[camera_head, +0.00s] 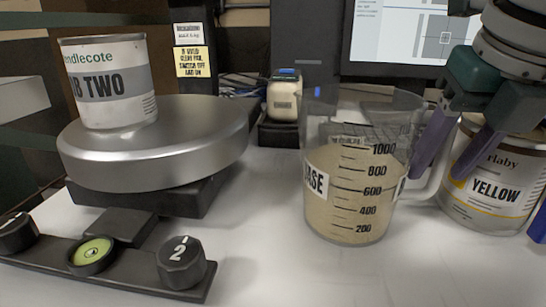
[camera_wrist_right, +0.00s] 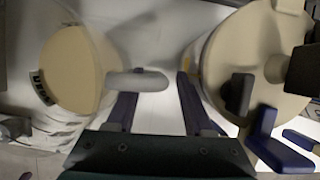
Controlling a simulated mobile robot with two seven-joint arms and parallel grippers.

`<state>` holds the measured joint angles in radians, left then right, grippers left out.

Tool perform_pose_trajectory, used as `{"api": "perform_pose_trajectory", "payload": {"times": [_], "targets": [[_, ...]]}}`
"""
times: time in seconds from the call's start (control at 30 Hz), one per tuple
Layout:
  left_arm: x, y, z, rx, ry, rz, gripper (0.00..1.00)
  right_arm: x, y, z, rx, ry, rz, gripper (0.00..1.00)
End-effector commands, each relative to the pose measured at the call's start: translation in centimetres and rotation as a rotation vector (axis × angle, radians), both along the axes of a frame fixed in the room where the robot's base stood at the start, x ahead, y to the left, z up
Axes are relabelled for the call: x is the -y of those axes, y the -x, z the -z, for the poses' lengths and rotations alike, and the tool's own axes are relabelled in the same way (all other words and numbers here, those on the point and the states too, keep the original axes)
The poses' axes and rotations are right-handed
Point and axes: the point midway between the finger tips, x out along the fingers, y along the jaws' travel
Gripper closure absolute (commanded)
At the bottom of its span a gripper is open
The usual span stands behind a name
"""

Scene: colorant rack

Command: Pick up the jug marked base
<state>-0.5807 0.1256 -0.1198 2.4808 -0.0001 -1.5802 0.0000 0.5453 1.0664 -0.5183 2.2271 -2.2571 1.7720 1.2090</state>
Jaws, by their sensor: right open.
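The jug marked base (camera_head: 345,190) is clear, with a black scale and a label partly reading "ASE". It stands upright on the white worktop, filled with beige contents. Its handle (camera_head: 436,178) points right. My right gripper (camera_head: 436,172) is open and empty, tilted down by the handle. In the right wrist view the jug (camera_wrist_right: 75,65) is at the left. There its handle (camera_wrist_right: 140,82) reaches past the left fingertip into the space ahead of the open fingers (camera_wrist_right: 155,92). I cannot tell whether they touch. My left gripper is not in view.
A tin labelled "YELLOW" (camera_head: 490,190) stands close on the right, behind my right gripper. A round metal platform (camera_head: 150,165) at left carries a tin (camera_head: 108,85). A knob panel (camera_head: 110,262) lies in front. The worktop before the jug (camera_head: 290,275) is clear.

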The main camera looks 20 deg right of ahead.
Motion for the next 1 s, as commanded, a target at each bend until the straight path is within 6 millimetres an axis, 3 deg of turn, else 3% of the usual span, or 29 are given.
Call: {"api": "perform_pose_trajectory", "payload": {"times": [0.2,0.63,1.0], "targets": [[0.01,0.00,-0.01,0.000,0.000,0.000,1.00,-0.02,-0.02,0.02,0.000,-0.001,0.000,0.50],[0.26,0.00,-0.01,-0.001,0.010,-0.006,1.00,-0.04,-0.01,-0.01,0.001,-0.002,-0.001,0.98],[0.26,0.00,-0.01,0.000,0.009,-0.006,1.00,-0.04,-0.01,-0.02,0.000,-0.001,0.000,1.00]]}}
